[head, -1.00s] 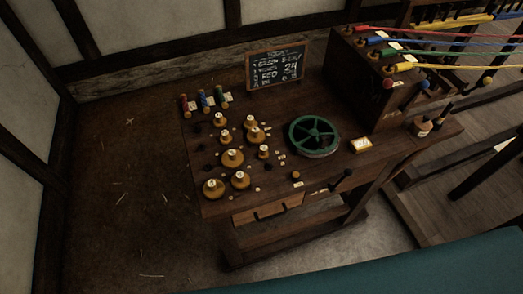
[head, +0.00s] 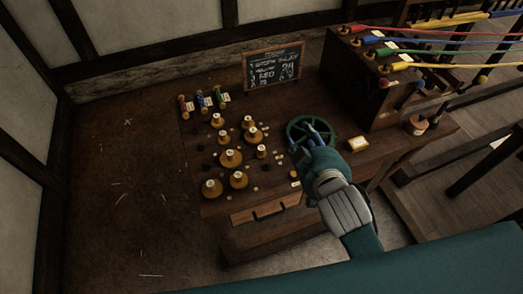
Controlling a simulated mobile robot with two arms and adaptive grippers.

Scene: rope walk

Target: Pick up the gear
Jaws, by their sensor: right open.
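Several round brass-coloured gear-like pieces with white labels stand on the left of the wooden table; a large one (head: 231,159) is near their middle. A green spoked wheel (head: 290,133) lies on the table to their right. I cannot tell which of these is the task's gear. My right gripper (head: 315,132) is over the wheel, its fingers open and pointing away from me. It hides part of the wheel's front and right side; I cannot tell whether it touches the wheel. My left gripper is out of view.
A chalkboard (head: 272,69) stands at the table's back edge. Red, blue and green spools (head: 203,99) are at the back left. A dark wooden box (head: 352,85) with coloured ropes stands at the right. A yellow labelled block (head: 358,144) lies right of the wheel.

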